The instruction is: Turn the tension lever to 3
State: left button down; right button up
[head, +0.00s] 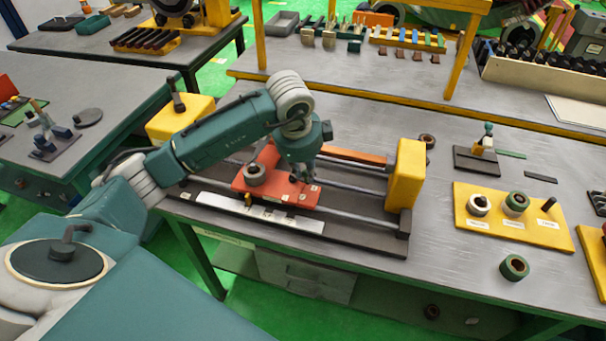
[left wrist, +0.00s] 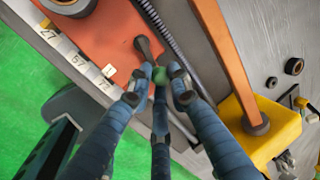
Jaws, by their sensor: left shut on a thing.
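The tension lever (left wrist: 148,48) is a dark grey arm on the orange carriage plate (head: 275,187), seen in the left wrist view with a green knob (left wrist: 160,75) at its end. My left gripper (head: 301,174) is over the right part of the plate, its fingers closed around the knob; the fingers also show in the left wrist view (left wrist: 158,80). In the head view the gripper hides the lever. A small white tag (left wrist: 108,70), seemingly marked 1, stands on the plate near the lever. I cannot make out a 3. My right gripper is not in view.
The plate rides on rails between two yellow end blocks (head: 405,174). A grey ring (head: 255,174) sits on the plate's left part. A white numbered strip (head: 260,213) runs along the front. A yellow tray (head: 512,224) with coils stands at right; a loose green coil (head: 514,267) lies before it.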

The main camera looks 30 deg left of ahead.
pick_arm(q)
jog(key=shift+w+n, duration=0.25)
jog(key=shift+n, duration=0.25)
jog(key=shift+r, duration=0.1)
jog(key=c, duration=1.6)
grip_release()
jog(key=v, duration=1.2)
jog(key=shift+d, duration=0.2)
jog(key=shift+d, duration=0.1)
